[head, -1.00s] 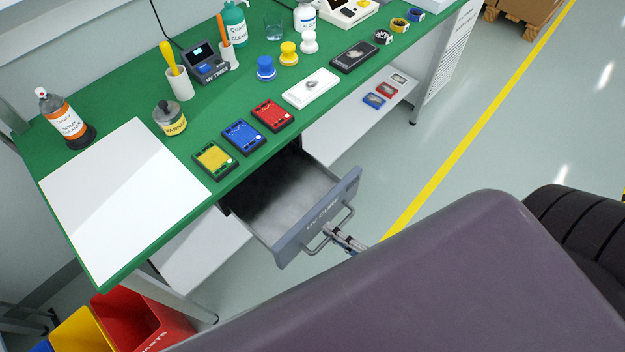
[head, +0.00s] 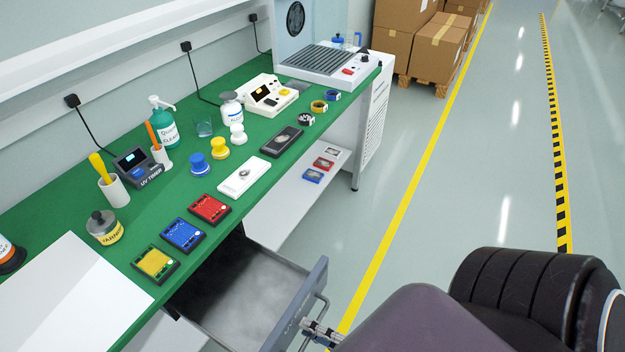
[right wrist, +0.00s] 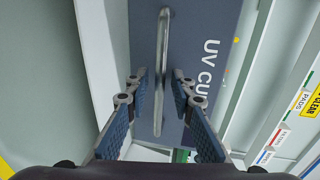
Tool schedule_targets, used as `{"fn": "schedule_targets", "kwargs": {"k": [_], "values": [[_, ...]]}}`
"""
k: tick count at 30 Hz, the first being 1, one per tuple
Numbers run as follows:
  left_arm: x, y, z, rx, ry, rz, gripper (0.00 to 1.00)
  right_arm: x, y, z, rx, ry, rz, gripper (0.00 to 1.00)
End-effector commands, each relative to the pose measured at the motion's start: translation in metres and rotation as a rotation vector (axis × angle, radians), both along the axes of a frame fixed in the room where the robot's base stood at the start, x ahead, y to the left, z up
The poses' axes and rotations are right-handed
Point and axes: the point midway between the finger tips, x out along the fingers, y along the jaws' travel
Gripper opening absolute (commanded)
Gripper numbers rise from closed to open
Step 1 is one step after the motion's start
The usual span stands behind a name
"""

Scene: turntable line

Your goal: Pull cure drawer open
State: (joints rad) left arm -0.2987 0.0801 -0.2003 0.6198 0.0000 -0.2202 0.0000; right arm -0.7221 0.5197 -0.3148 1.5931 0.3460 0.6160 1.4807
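The cure drawer (head: 240,291) stands pulled out from under the green bench, and the part of its inside that shows is empty. Its grey front (head: 300,308) has a bar handle (head: 318,306). In the right wrist view the handle (right wrist: 163,60) runs lengthwise beside the letters "UV CU". My right gripper (head: 318,330) is at the handle. In the right wrist view its two fingers (right wrist: 160,88) stand apart on either side of the bar, with gaps visible, so it is open around the handle. My left gripper is not in view.
The green bench top (head: 60,208) holds yellow, blue and red trays, a white case (head: 243,176), bottles and a UV timer (head: 138,167). A lower shelf (head: 275,215) lies right of the drawer. Clear floor with a yellow line (head: 420,190) lies to the right.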

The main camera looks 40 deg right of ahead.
Motion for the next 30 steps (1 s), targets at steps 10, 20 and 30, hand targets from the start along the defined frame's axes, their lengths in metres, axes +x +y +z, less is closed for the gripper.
{"fn": "schedule_targets", "kwargs": {"k": [10,20,30], "values": [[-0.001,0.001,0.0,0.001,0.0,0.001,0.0,-0.005,-0.001,0.0,0.0,0.002,0.001,0.25],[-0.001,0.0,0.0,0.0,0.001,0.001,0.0,-0.061,-0.021,0.012,-0.001,0.006,0.002,0.25],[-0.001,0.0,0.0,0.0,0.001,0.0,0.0,-0.107,-0.039,0.023,-0.001,0.002,0.001,0.25]]}}
